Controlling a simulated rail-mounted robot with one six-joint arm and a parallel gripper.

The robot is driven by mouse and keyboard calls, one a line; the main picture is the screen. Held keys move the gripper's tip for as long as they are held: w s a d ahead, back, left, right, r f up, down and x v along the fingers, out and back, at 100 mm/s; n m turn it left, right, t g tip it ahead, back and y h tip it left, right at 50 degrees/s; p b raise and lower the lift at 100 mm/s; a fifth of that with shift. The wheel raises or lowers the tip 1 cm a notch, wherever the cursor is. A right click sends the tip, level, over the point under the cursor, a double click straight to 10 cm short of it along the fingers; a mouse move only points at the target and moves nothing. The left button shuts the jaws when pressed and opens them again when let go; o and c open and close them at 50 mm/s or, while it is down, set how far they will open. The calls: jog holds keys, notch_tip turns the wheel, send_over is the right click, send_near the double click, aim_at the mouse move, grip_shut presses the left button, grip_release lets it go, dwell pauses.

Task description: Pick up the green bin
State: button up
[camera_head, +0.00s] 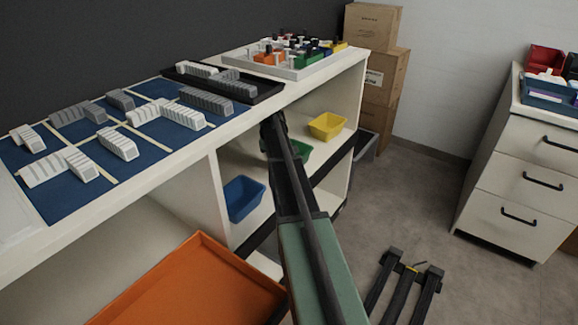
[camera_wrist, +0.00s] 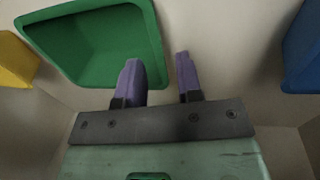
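The green bin (camera_head: 301,150) stands on the shelf under the worktop, between the blue bin and the yellow bin, and is mostly hidden behind my arm in the head view. In the wrist view the green bin (camera_wrist: 75,42) fills the upper left and looks empty. My gripper (camera_wrist: 157,62) is open, with two purple fingers apart. The left finger overlaps the bin's near right corner in the picture, and the right finger is outside the bin. I cannot tell whether either touches it. In the head view my gripper cannot be made out clearly.
The blue bin (camera_head: 244,198) is left of the green bin and the yellow bin (camera_head: 327,126) right of it. White shelf dividers (camera_head: 225,177) and the worktop above enclose the space. An orange tray (camera_head: 190,285) lies at front left. Cardboard boxes (camera_head: 382,78) stand behind.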

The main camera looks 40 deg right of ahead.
jog(key=shift+w+d+f+b, duration=0.1)
jog(key=shift+d+f+b, duration=0.1)
jog(key=shift+f+b, duration=0.6)
jog(key=shift+s+d+f+b, duration=0.1)
jog(key=shift+d+f+b, duration=0.1)
jog(key=shift+f+b, duration=0.65)
jog(key=shift+w+d+f+b, duration=0.1)
jog(key=shift+d+f+b, duration=0.1)
jog(key=shift+f+b, duration=0.6)
jog(key=shift+f, duration=0.25)
grip_shut()
